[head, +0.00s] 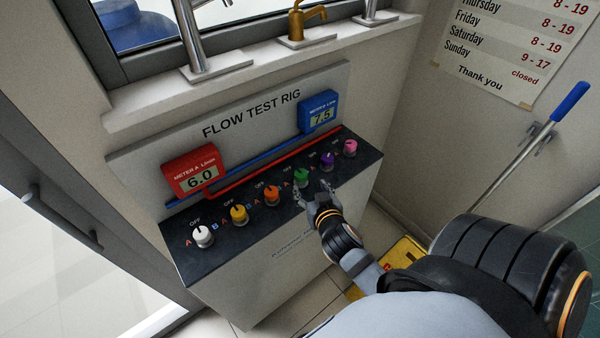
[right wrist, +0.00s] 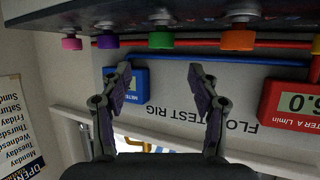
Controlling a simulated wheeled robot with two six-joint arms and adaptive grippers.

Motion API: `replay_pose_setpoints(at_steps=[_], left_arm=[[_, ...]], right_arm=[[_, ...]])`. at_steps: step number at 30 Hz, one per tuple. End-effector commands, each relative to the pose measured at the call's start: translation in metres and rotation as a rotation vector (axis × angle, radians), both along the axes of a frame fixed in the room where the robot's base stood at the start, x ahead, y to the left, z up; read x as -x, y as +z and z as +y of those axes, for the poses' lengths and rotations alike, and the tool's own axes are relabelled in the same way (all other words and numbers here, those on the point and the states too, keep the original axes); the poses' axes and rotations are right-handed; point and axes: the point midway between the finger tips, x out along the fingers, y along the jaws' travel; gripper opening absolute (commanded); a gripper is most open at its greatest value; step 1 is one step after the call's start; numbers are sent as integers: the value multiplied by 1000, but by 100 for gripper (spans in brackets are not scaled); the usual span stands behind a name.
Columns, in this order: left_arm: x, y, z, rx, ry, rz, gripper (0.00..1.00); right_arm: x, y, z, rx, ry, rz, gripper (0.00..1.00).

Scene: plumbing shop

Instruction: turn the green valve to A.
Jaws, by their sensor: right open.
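The green valve (head: 302,177) is a round knob in the row of coloured knobs on the dark sloping panel top. Its pointer direction is too small to tell, and my gripper hides part of the markings near it. My right gripper (head: 311,190) is open and empty, just in front of the green valve on the near side and apart from it. In the right wrist view the green valve (right wrist: 161,41) shows upside down, beyond and centred between the two spread fingertips (right wrist: 160,70). My left gripper is in neither view.
The orange valve (head: 272,195) and purple valve (head: 327,161) flank the green one closely; yellow, white and pink valves share the row. The red meter A (head: 195,174) reads 6.0 and the blue meter B (head: 318,112) reads 7.5. Taps stand on the ledge above.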

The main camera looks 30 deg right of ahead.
Motion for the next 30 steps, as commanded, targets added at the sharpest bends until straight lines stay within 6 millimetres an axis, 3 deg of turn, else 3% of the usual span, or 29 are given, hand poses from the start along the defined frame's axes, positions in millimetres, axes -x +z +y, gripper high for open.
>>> replay_pose_setpoints(at_steps=[15,27,30], left_arm=[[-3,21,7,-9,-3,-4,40],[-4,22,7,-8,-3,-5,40],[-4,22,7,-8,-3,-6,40]], right_arm=[[-81,-33,-26,1,0,1,61],[-90,-39,-29,0,1,1,61],[-90,-39,-29,0,1,2,48]])
